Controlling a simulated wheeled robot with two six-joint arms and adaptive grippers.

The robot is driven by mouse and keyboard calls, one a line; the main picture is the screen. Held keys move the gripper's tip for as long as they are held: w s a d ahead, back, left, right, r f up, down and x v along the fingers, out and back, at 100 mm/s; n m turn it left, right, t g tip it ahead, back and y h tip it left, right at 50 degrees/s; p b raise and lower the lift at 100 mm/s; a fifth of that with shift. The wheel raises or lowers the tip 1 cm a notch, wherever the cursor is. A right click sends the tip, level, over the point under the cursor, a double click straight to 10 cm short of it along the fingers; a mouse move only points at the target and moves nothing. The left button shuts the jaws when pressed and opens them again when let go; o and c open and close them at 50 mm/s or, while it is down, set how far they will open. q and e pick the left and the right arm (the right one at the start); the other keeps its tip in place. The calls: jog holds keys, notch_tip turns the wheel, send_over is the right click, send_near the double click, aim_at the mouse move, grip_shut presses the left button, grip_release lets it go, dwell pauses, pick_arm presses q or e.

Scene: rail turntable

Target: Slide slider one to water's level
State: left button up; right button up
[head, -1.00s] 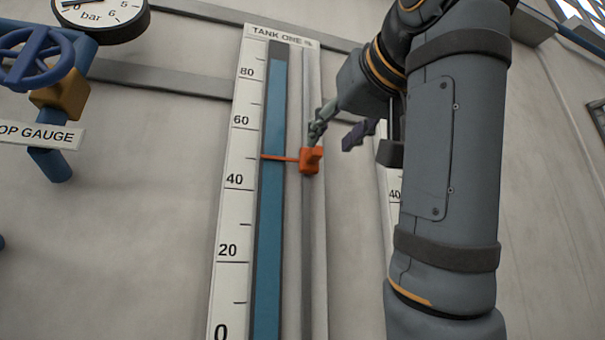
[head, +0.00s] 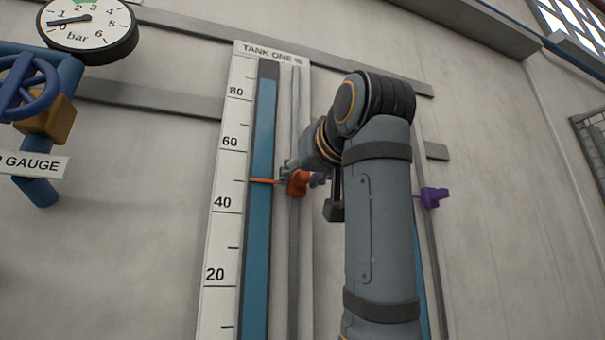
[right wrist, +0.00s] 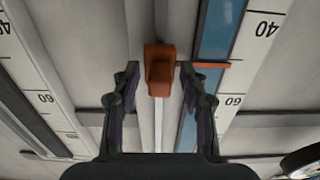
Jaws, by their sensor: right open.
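Slider one is the orange block (head: 297,186) on the grey rail beside the TANK ONE scale (head: 216,235). Its thin pointer crosses the blue water column between the 40 and 60 marks. My right gripper (head: 301,177) is at the slider. In the right wrist view, the open fingers (right wrist: 158,76) stand on both sides of the orange block (right wrist: 159,72), with gaps visible. That view shows the scale upside down. My left gripper is not in view.
A purple slider (head: 434,197) sits on another rail to the right; its gauge is mostly hidden behind my right arm. A pressure dial (head: 88,27) and a blue handwheel (head: 25,85) are at the left. The rail above slider one looks clear.

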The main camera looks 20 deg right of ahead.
jog(key=shift+w, duration=0.1)
jog(key=shift+c, duration=0.5)
jog(key=c, duration=0.5)
grip_shut()
notch_tip(320, 180, up, 24)
jog(key=p, duration=2)
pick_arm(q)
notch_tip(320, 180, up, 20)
pick_arm(e)
jog(key=o, duration=0.6)
grip_release()
